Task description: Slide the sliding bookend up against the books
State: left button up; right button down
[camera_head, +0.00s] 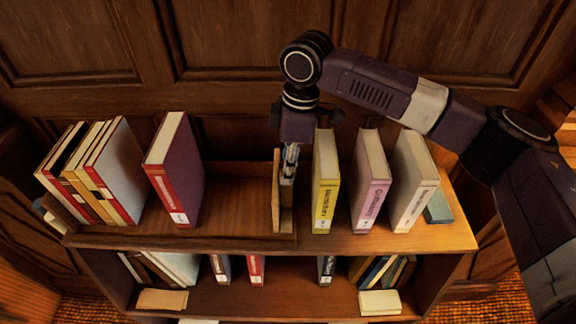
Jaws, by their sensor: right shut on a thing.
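The sliding bookend (277,192) is an upright wooden panel at the right part of a shallow wooden tray (240,243) on top of the bookcase. My right gripper (290,165) points down from above and is shut on the bookend. A maroon and red book (177,170) stands upright in the tray to the left of the bookend, with a clear stretch of tray floor between them. Several more books (95,172) lean together at the tray's left end, apart from the maroon book. My left gripper is not in view.
A yellow book (325,185), a pink book (370,185) and a cream book (413,185) stand to the right of the tray. A teal book (438,208) lies at the right. A lower shelf (305,303) holds more books. Wood panelling rises behind.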

jog(key=shift+a+r+p, duration=0.1)
jog(key=shift+a+p, duration=0.5)
jog(key=shift+a, duration=0.2)
jog(key=shift+a+p, duration=1)
jog(key=shift+a, duration=1.35)
jog(key=shift+a+p, duration=0.9)
jog(key=shift+a, duration=2)
